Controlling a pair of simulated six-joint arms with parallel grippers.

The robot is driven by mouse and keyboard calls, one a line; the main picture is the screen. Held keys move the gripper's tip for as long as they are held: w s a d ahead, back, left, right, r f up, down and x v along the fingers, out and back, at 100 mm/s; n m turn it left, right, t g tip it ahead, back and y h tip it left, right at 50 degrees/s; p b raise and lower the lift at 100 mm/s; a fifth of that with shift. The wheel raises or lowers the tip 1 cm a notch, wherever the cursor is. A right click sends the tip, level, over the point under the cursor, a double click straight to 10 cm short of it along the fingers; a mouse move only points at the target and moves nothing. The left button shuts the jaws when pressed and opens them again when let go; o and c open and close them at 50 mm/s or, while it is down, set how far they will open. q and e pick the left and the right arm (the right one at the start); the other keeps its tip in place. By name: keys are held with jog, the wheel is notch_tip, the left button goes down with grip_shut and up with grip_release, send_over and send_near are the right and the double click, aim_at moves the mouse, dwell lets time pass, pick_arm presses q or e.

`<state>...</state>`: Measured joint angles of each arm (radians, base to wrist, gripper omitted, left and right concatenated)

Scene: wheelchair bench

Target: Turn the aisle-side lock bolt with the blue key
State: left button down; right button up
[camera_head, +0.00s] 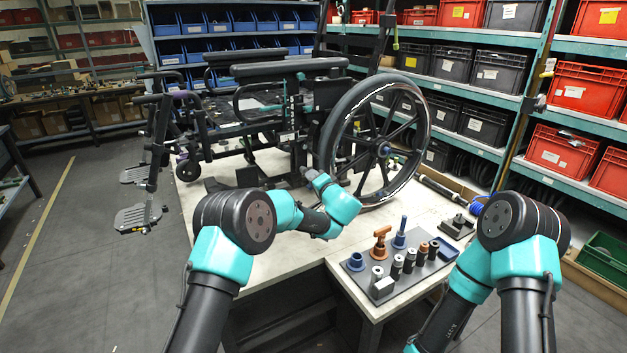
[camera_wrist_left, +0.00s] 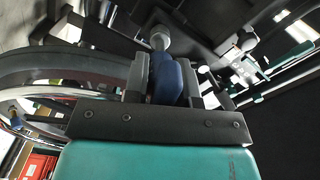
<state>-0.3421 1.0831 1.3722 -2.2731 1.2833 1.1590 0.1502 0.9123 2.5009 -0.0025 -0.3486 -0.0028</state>
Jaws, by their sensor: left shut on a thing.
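My left gripper (camera_head: 306,171) is at the lower frame of the wheelchair (camera_head: 290,115), left of its big wheel. In the left wrist view, the left gripper (camera_wrist_left: 163,83) is shut on a dark blue piece, which looks like the blue key (camera_wrist_left: 166,78). A grey round end (camera_wrist_left: 160,40) shows just beyond the blue piece. I cannot tell whether this is the lock bolt or part of the key, or whether the key is seated. In the head view the held key is hidden by my arm. My right gripper is out of view.
A dark tray (camera_head: 425,270) on the bench holds an orange T-handled piece (camera_head: 381,241), an upright blue piece (camera_head: 400,236), a blue ring-like holder (camera_head: 356,261) and several dark cylinders. The wheel (camera_head: 420,140) stands close to my left arm's right. Shelves with bins line the back and right.

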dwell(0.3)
pick_arm(q)
jog(key=shift+n, duration=1.7)
